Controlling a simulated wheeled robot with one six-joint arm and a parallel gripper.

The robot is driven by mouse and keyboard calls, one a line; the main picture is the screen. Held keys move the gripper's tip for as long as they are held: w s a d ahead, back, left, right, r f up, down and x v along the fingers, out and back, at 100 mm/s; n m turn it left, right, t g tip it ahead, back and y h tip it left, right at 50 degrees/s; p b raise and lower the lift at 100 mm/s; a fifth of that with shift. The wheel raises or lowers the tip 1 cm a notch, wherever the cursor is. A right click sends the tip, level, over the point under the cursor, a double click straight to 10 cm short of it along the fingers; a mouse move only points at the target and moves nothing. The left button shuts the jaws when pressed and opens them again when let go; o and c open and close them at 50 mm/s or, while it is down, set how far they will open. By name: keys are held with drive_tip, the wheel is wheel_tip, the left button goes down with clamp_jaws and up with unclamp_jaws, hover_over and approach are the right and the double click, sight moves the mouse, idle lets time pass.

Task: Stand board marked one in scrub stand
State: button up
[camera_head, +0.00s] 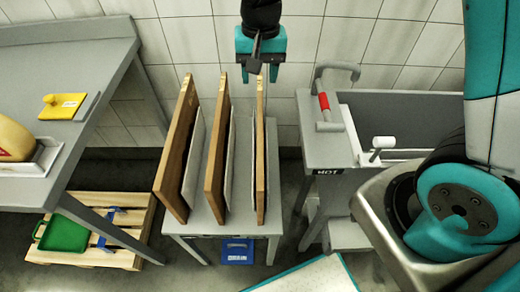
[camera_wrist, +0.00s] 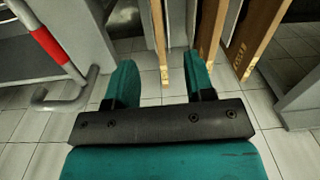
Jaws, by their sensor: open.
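Three wooden boards stand on edge on a small grey table: a left board (camera_head: 178,150), a middle board (camera_head: 217,150) and a right board (camera_head: 260,150). Pale upright panels stand beside them. Small marks show on their end edges, too small to read, so I cannot tell which is board one. My gripper (camera_head: 259,72) is at the far end of the right board, fingers apart. In the wrist view, that board's end (camera_wrist: 159,45) appears between the open fingers of my gripper (camera_wrist: 163,72), with no grip on it. I cannot identify the scrub stand for sure.
A grey sink unit (camera_head: 312,150) with a red-banded handle (camera_head: 324,103) stands right of the boards. A blue box (camera_head: 237,250) sits low in front.

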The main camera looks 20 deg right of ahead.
sight(260, 120)
drive_tip(key=shift+m, duration=0.4)
drive_tip(key=f, duration=0.4)
drive_tip(key=f+p, duration=0.1)
drive_tip(key=f, duration=0.4)
drive_tip(key=w+f, duration=0.1)
drive_tip(key=f, duration=0.3)
drive_tip(key=shift+w+d+f, duration=0.1)
drive_tip(key=shift+d+f, duration=0.2)
drive_tip(key=shift+f, duration=0.1)
drive_tip(key=shift+f+p, duration=0.85)
drive_tip(key=shift+f, duration=1.95)
clamp_jaws()
drive_tip(key=shift+w+r, duration=0.1)
